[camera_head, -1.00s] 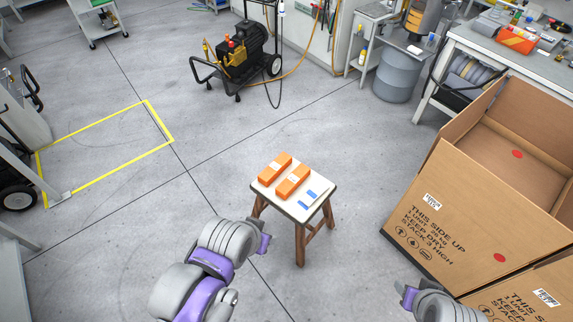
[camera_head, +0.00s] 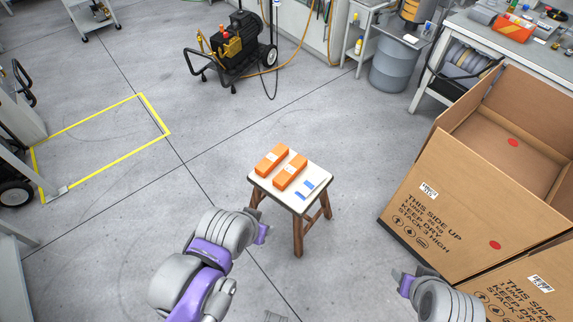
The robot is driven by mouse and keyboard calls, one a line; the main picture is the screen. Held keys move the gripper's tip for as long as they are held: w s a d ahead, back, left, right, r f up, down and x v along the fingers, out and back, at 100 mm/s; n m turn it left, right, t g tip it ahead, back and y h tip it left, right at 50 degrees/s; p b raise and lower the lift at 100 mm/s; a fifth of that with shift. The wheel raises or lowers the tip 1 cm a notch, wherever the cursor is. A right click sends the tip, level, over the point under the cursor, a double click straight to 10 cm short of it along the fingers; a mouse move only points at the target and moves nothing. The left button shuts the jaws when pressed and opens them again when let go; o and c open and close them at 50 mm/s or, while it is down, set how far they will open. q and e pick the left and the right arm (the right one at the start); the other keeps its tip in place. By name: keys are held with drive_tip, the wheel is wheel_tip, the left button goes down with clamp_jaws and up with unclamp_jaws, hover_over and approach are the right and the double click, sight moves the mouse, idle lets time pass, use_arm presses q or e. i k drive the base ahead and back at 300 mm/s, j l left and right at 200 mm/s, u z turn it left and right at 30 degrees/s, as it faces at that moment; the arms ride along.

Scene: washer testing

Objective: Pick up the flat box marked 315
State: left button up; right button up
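My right gripper (camera_head: 403,283) is low at the right, away from the stool. Neither gripper's finger opening shows clearly.
Large open cardboard boxes (camera_head: 435,215) stand close at the right. A wheeled machine (camera_head: 232,45), a grey drum (camera_head: 393,70) and a workbench (camera_head: 500,42) are at the back. Yellow floor tape (camera_head: 100,165) marks a rectangle at the left. Floor around the stool is clear.

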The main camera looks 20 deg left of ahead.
sight(288, 174)
drive_tip(key=z, duration=0.45)
drive_tip(key=j+z, duration=0.8)
drive_tip(key=j, duration=0.2)
drive_tip(key=j+z, duration=0.1)
drive_tip(key=j, duration=0.25)
drive_tip(key=k+j+z, duration=0.1)
drive_tip(key=j, duration=0.25)
drive_tip(key=k+j+z, duration=0.1)
drive_tip(key=j, duration=0.25)
drive_tip(key=k+j, duration=0.1)
drive_tip(key=j, duration=0.25)
drive_tip(key=k+j, duration=0.1)
drive_tip(key=j, duration=0.3)
drive_tip(key=k+j, duration=0.1)
drive_tip(key=j, duration=0.25)
drive_tip(key=k+j, duration=0.1)
drive_tip(key=j, duration=0.25)
drive_tip(key=z, duration=0.05)
